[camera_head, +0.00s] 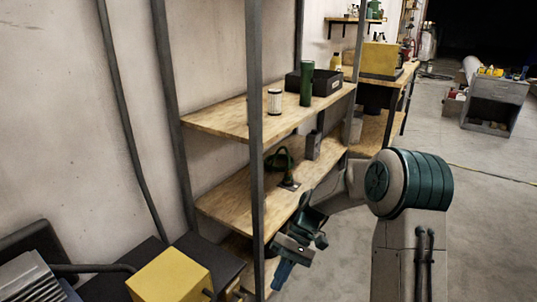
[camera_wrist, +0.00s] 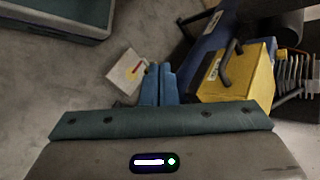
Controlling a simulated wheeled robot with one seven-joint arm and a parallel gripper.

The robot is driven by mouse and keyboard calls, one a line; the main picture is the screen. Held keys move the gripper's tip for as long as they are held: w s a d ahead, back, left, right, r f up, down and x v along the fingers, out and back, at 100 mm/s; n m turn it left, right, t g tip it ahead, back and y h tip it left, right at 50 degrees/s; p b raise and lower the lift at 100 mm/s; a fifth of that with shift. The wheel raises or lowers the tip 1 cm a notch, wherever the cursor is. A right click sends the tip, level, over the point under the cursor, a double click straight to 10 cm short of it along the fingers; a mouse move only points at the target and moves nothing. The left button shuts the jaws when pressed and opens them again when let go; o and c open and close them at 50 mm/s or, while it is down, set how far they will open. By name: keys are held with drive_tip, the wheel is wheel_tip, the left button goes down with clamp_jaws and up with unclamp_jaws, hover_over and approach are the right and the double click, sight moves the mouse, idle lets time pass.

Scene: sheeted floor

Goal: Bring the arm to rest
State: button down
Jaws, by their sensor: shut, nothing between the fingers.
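My gripper (camera_head: 282,274) hangs low in front of the wooden shelf rack, beside a dark upright, with its fingers pointing down. In the wrist view its two blue fingers (camera_wrist: 158,84) are together with nothing between them. My arm reaches from the right side of the head view, bent down toward the rack. The gripper looks apart from the shelves, though how close it is to the upright I cannot tell.
The rack's upper shelf (camera_head: 215,118) holds a white cup (camera_head: 274,101), a green cylinder (camera_head: 306,84) and a dark bin (camera_head: 328,82). A yellow box (camera_head: 170,276) stands at lower left. Open floor (camera_head: 480,215) lies to the right.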

drive_tip(key=s+d+r+m+t+h+p, duration=0.1)
drive_tip(key=s+d+r+t+h+p, duration=0.1)
drive_tip(key=r, duration=0.8)
drive_tip(key=s+d+r+m+t+h+p, duration=0.2)
drive_tip(key=s+d+r+t+p, duration=0.3)
drive_tip(key=r+p, duration=0.4)
drive_tip(key=s+d+r+m+t+h+p, duration=0.1)
drive_tip(key=s+d+r+t+p, duration=0.2)
drive_tip(key=r, duration=0.9)
drive_tip(key=s+d+p, duration=0.2)
drive_tip(key=s+p, duration=0.1)
drive_tip(key=s, duration=0.1)
drive_tip(key=shift+s+m+t+h, duration=0.25)
drive_tip(key=shift+m+t+h, duration=0.05)
drive_tip(key=shift+m+h, duration=0.1)
